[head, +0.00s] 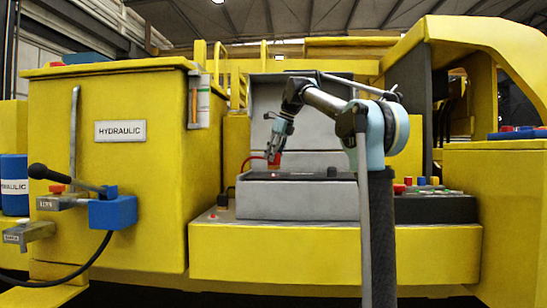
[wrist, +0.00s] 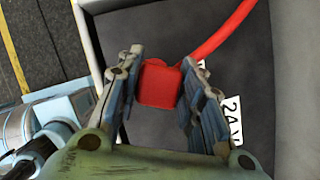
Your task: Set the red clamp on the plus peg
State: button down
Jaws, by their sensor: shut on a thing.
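My gripper (head: 275,150) is over the left part of a grey open box (head: 298,202), shut on the red clamp (head: 274,159). In the wrist view the red clamp (wrist: 160,84) sits between the two fingers of my gripper (wrist: 161,62), and a red cable (wrist: 232,32) runs from it to the upper right. Below it is a dark surface (wrist: 165,28) with a white label (wrist: 231,108) partly hidden by a finger. The plus peg cannot be made out in either view; the clamp and fingers may hide it. I cannot tell whether the clamp touches anything below.
A small black part (head: 332,171) stands on the right of the box. A dark panel with coloured buttons (head: 435,206) lies to the right. A yellow hydraulic cabinet (head: 108,180) stands to the left. The grey box walls (wrist: 92,30) surround the dark surface.

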jog(key=shift+a+f, duration=0.15)
jog(key=shift+f, duration=0.3)
dwell(0.8)
jog(key=shift+f, duration=1.05)
dwell(1.3)
jog(key=c, duration=1)
grip_release()
jog(key=v, duration=1.2)
jog(key=shift+f, duration=0.1)
